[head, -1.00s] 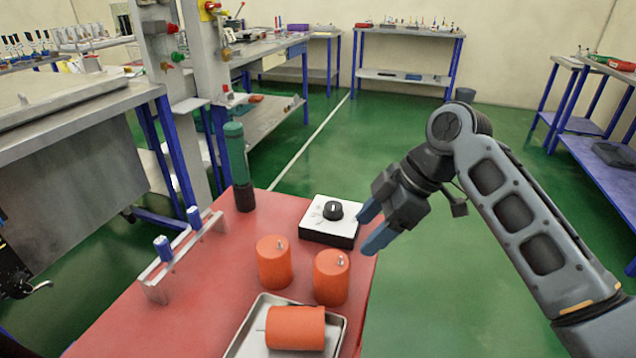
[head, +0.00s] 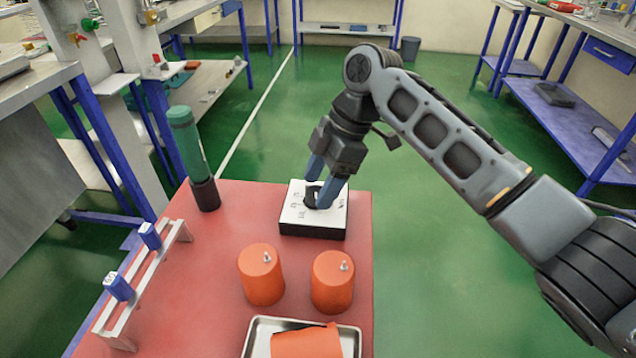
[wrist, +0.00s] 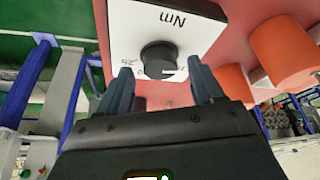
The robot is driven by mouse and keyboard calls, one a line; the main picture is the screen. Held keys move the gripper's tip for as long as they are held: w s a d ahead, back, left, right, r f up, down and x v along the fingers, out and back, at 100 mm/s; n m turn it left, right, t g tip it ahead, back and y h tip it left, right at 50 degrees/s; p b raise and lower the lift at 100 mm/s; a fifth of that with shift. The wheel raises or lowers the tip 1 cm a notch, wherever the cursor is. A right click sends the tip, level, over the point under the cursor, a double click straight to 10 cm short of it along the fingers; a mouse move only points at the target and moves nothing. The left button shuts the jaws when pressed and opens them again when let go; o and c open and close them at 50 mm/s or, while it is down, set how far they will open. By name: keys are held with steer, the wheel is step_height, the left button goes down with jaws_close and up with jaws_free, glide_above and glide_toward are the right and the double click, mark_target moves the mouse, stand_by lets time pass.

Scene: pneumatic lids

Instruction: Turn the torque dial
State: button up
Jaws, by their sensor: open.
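The torque dial is a black round knob (wrist: 158,57) on a white-topped box (head: 330,218) with black sides. The box sits near the far right edge of the red table. My gripper (head: 318,193) is over the box with its blue-grey fingers pointing down, one on either side of the knob in the head view. In the wrist view my gripper (wrist: 160,85) is open, and the knob shows between and just beyond the fingertips. "Nm" is printed on the box top. Whether a finger touches the knob I cannot tell. The fingers partly hide the knob in the head view.
Two orange cylinders (head: 261,275) (head: 332,281) stand in front of the box. A metal tray (head: 349,338) with another orange piece is nearest. A green and black cylinder (head: 190,155) and a rack (head: 140,285) with blue pieces are at left. The red table (head: 200,290) is bare between.

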steer(key=shift+s+a+f, duration=0.1)
steer(key=shift+a+f, duration=0.05)
steer(key=shift+f, duration=0.3)
steer(key=shift+c, duration=0.2)
steer(key=c, duration=1)
steer(key=shift+r+p, duration=0.1)
steer(key=shift+p, duration=0.2)
steer(key=m+p, duration=0.1)
steer(key=p, duration=0.1)
steer(key=m+t+p, duration=0.1)
steer(key=m, duration=0.1)
steer(key=shift+s+r+p, duration=0.15)
steer(key=shift+r+p, duration=0.05)
steer(key=shift+p, duration=0.15)
steer(key=m+t+p, duration=0.2)
steer(key=m+p, duration=0.2)
steer(key=shift+f+m, duration=0.15)
steer(key=shift+m, duration=0.15)
